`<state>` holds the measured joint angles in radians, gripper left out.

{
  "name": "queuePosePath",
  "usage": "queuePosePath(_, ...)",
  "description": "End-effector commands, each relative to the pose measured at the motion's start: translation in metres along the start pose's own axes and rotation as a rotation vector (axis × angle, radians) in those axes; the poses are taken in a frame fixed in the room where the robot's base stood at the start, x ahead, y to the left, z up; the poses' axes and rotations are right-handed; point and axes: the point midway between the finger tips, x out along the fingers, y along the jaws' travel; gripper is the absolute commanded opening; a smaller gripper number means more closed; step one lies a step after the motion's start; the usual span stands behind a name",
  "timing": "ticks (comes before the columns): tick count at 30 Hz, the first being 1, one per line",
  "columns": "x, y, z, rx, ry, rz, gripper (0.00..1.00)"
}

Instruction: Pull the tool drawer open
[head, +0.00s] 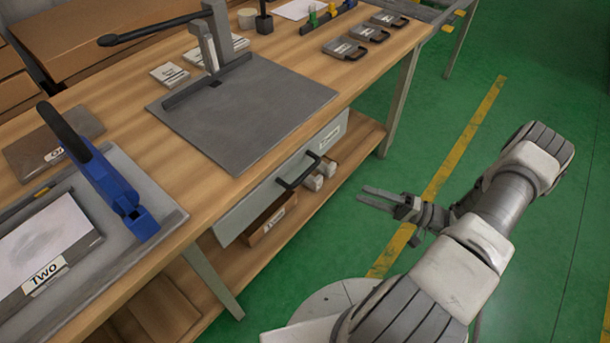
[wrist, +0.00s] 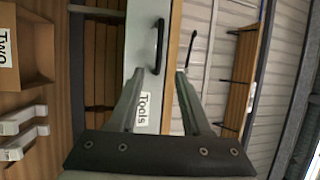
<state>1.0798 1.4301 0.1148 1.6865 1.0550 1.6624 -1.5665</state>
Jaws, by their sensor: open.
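The tool drawer (head: 270,196) is a pale grey front below the workbench top, looking shut and flush with the bench edge. Its black bar handle (head: 298,172) stands out from the middle of the front. In the wrist view the drawer front (wrist: 146,24) runs upright, with a "Tools" label (wrist: 141,110) and the handle (wrist: 157,45) showing just beyond my fingertips. My gripper (head: 361,195) is open and empty, out in front of the drawer and apart from the handle. In the wrist view, the handle lines up between the two fingers of my gripper (wrist: 161,74).
Green floor (head: 400,130) before the drawer is clear.

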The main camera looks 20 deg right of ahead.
Motion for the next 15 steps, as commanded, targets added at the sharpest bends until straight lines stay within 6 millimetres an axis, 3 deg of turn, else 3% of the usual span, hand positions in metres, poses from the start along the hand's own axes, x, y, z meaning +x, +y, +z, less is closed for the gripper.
queuePosePath(5,0.016,0.001,0.000,-0.003,0.005,-0.007,0.48)
queuePosePath(15,0.088,0.000,0.001,-0.001,0.001,-0.005,0.48)
